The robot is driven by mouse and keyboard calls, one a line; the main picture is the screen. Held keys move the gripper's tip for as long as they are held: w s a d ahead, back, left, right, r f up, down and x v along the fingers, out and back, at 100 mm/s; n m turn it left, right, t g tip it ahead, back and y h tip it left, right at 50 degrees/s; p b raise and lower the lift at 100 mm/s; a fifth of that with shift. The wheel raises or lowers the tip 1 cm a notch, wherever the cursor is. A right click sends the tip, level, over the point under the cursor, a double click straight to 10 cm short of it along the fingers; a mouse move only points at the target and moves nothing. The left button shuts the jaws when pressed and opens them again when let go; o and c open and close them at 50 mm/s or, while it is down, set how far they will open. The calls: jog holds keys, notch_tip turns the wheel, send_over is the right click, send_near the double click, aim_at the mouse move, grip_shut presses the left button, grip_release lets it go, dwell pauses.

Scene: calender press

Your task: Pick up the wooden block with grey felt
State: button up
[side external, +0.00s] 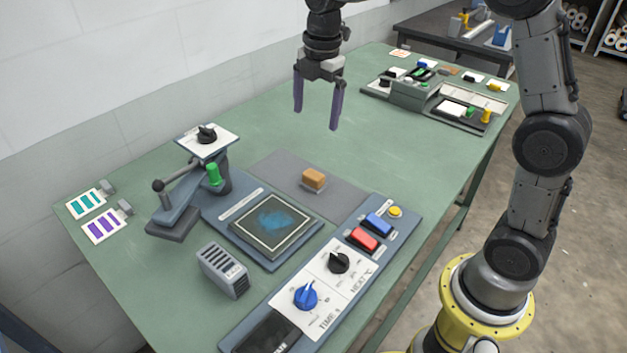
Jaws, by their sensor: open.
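The wooden block (314,177) is small and tan-brown, with a greyish layer along its underside. It lies on a flat grey mat (290,172) near the middle of the green table. My gripper (316,117) hangs above the table, behind and higher than the block in the side external view. Its two purple fingers point down and are spread apart, with nothing between them. The gripper does not touch the block.
A blue-grey press with a dark square plate (272,222) and a lever (160,186) stands left of the block. A control panel (338,262) with knobs and buttons lies in front. A grey vented box (222,271) stands at front left. Equipment (412,92) sits at the far right; the table between is clear.

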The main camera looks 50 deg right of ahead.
jog(key=g, duration=0.1)
send_over(314, 174)
notch_tip(314, 174, down, 13)
jog(key=shift+w+d+r, duration=0.1)
jog(key=shift+f, duration=2.9)
jog(key=c, duration=1.4)
